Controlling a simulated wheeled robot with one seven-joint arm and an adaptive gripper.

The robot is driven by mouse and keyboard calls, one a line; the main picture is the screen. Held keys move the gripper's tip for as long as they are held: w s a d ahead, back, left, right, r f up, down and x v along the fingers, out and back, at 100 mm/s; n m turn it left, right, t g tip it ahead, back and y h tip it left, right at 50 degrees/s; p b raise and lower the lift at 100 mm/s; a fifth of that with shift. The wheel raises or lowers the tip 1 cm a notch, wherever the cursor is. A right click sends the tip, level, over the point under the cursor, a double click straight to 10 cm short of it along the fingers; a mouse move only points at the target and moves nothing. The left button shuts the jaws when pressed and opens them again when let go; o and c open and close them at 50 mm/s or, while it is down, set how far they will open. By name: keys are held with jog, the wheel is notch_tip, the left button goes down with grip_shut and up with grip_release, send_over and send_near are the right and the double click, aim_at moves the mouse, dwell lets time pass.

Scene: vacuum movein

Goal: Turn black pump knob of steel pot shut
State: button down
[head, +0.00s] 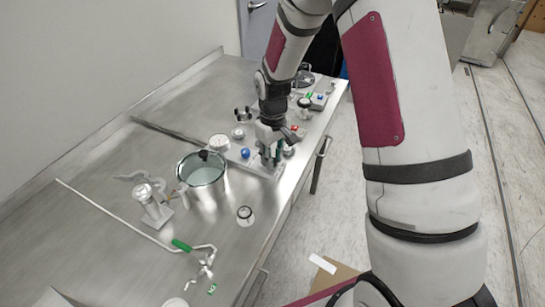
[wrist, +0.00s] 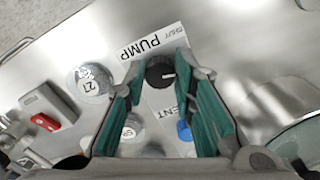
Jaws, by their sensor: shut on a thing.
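The black pump knob (wrist: 160,74) shows in the wrist view beside a white label reading PUMP (wrist: 148,42). It has a pale mark on its top that points to the right of the picture. My gripper (wrist: 159,68) has its two teal-padded fingers on either side of the knob, shut on it. In the head view my gripper (head: 270,152) reaches down to the bench near its front edge, and the knob is hidden there. The steel pot (head: 203,180) stands to the left of my gripper, with a glass lid and black lid handle.
A blue knob (wrist: 184,131) sits close to my right finger by a VENT label. A round dial (wrist: 90,82) and a grey box with a red button (wrist: 46,108) lie left. A glass-topped fitting (head: 152,203) and green-handled valve (head: 182,245) stand on the nearer bench.

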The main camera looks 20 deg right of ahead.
jog(key=shift+n, duration=1.2)
jog(key=c, duration=1.3)
grip_release()
notch_tip(320, 180, up, 12)
